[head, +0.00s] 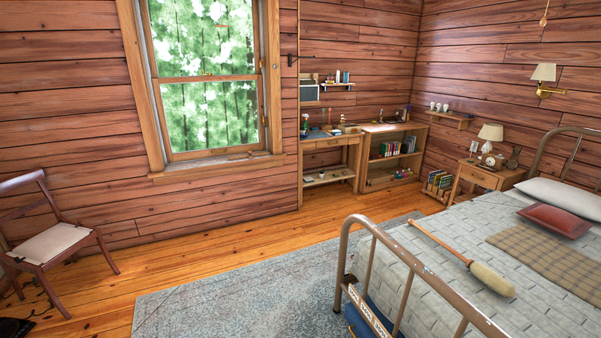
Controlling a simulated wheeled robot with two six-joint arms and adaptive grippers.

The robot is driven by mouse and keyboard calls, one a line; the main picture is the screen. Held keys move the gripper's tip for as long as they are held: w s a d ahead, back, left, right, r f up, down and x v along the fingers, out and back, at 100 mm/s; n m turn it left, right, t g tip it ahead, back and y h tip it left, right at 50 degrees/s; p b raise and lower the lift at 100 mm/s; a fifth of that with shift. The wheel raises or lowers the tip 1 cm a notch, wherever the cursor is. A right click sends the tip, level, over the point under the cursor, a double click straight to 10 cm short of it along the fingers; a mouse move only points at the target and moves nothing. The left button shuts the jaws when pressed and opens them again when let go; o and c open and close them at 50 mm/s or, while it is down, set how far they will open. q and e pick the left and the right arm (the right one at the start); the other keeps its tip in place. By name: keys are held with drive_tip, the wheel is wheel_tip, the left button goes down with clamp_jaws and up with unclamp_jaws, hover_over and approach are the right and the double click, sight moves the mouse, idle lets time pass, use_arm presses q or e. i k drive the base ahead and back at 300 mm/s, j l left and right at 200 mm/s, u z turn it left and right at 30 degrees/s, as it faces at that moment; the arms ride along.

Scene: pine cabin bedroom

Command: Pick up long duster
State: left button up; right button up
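The long duster (464,258) lies on the bed (402,272), on its pale quilt. Its thin wooden handle points to the back left, and its thick tan head lies toward the front right, beside a checked brown blanket (556,255). Nothing covers the duster. Neither of my grippers shows in the head view.
The bed's metal footboard (376,232) rises between the open floor and the quilt. A grey rug (245,295) covers the floor left of the bed. A wooden chair (50,240) stands at the far left. A nightstand (482,176) stands by the bed's head.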

sight(493, 280)
drive_tip(key=i+z, duration=0.2)
drive_tip(key=i, duration=0.3)
drive_tip(key=i+j+z, duration=0.1)
drive_tip(key=i+z, duration=0.15)
drive_tip(key=i, duration=0.3)
drive_tip(key=i+j+z, duration=0.2)
drive_tip(key=i, duration=0.3)
drive_tip(key=i+z, duration=0.15)
drive_tip(key=z, duration=0.2)
drive_tip(key=i+z, duration=0.2)
drive_tip(key=z, duration=0.2)
